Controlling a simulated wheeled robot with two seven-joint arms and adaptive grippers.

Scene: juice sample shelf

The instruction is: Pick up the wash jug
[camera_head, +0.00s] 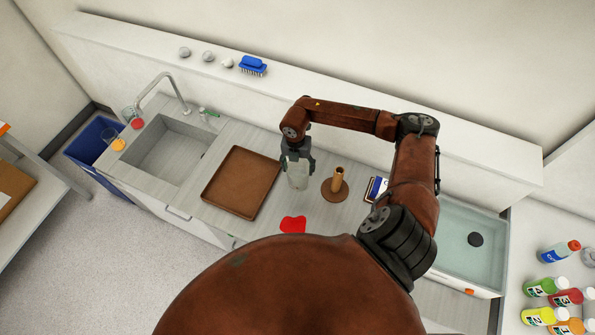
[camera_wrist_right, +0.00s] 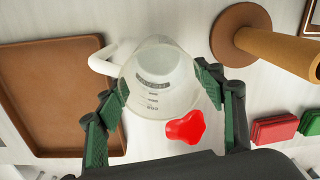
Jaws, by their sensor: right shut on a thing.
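The wash jug is a clear, translucent jug (camera_head: 298,178) with dark measuring marks and a white handle. In the right wrist view the wash jug (camera_wrist_right: 166,92) is seen from above, its handle towards the upper left. My right gripper (camera_head: 297,160) is above the counter with its fingers down at the jug. In the right wrist view its green-padded fingers (camera_wrist_right: 165,98) press on opposite sides of the jug. I cannot tell whether the jug's base touches the counter. My left gripper is not in view.
A brown tray (camera_head: 207,193) lies left of the jug, and a sink (camera_head: 165,150) beyond it. A brown paper-roll-like holder (camera_head: 337,188) stands close on the right. A red shape (camera_head: 292,225) lies in front. A water-filled basin (camera_head: 465,245) is at right, bottles (camera_head: 545,287) beyond.

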